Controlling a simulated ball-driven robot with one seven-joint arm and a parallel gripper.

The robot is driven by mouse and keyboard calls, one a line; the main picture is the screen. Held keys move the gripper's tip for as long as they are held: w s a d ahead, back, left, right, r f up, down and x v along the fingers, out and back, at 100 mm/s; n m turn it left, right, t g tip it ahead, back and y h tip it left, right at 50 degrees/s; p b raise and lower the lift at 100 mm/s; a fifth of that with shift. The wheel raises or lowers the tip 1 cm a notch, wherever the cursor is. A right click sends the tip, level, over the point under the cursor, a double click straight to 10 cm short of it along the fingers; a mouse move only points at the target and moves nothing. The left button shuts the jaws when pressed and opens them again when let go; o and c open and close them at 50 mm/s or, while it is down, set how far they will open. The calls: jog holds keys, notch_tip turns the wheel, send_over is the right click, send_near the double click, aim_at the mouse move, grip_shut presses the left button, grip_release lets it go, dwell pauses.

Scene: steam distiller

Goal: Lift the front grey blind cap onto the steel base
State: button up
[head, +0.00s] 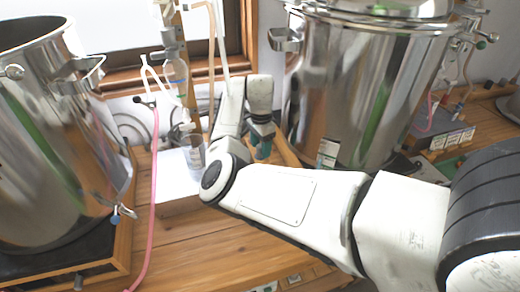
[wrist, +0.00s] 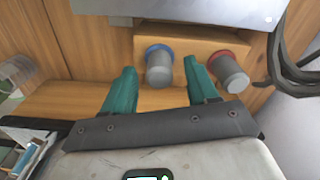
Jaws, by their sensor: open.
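Two grey caps show in the wrist view: a grey cap with a blue ring (wrist: 159,72) and a grey cap with a red ring (wrist: 230,74) to its right. I cannot tell which one is the front cap. My gripper (wrist: 158,66) is open, its teal fingers on either side of the blue-ringed cap; contact is not clear. In the head view my gripper (head: 262,146) points down beyond my arm, and the caps are hidden there. A grey metal plate (wrist: 190,10), perhaps the steel base, spans the top of the wrist view.
A pale-topped block (head: 175,185) stands on the wooden bench (head: 190,238). Large steel vessels stand at left (head: 50,140) and right (head: 355,85). A pink hose (head: 153,200) runs down the bench. A dark cable (wrist: 285,75) curves near the red-ringed cap.

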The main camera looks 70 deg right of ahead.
jog(key=shift+f, duration=0.2)
grip_shut()
dwell(0.4)
jog(key=shift+r, duration=0.1)
jog(key=shift+r, duration=0.5)
notch_tip(320, 180, up, 2)
jog(key=shift+r, duration=0.15)
jog(key=s+a+r+p, duration=0.2)
jog(key=a+r+p, duration=0.1)
jog(key=a+r, duration=0.9)
jog(key=shift+a+r+p, duration=0.3)
jog(key=shift+a, duration=0.7)
